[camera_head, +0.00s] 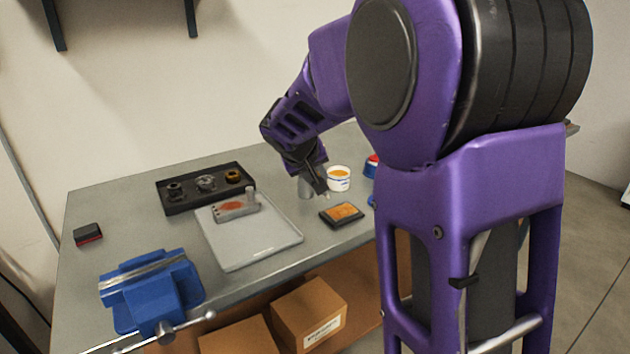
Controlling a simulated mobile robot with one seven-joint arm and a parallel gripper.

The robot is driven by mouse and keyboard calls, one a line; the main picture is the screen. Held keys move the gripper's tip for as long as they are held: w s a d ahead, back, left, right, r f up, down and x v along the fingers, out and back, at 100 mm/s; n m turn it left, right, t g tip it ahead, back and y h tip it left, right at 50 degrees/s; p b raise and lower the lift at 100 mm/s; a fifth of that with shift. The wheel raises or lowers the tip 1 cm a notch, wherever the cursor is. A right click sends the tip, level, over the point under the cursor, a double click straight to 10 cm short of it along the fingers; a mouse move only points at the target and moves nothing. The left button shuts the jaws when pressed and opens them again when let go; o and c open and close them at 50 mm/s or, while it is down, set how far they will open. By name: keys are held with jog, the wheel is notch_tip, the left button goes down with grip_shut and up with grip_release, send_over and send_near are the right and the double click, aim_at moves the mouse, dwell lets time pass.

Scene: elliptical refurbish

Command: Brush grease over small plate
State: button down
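My gripper (316,182) points down over the back right of the workbench, beside a white tub of orange grease (339,183). It is small and dark here, so I cannot tell whether its fingers are open or shut, or whether they hold a brush. No brush can be made out clearly.
A black square pad with an orange top (342,214) lies in front of my gripper. A black tray (190,205) with several round parts is at the back left. A blue vise (155,290) stands at the front edge. A dark red-edged block (88,235) lies far left.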

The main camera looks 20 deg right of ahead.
jog(key=shift+r+p, duration=0.95)
jog(key=shift+r, duration=0.8)
jog(key=shift+w, duration=0.1)
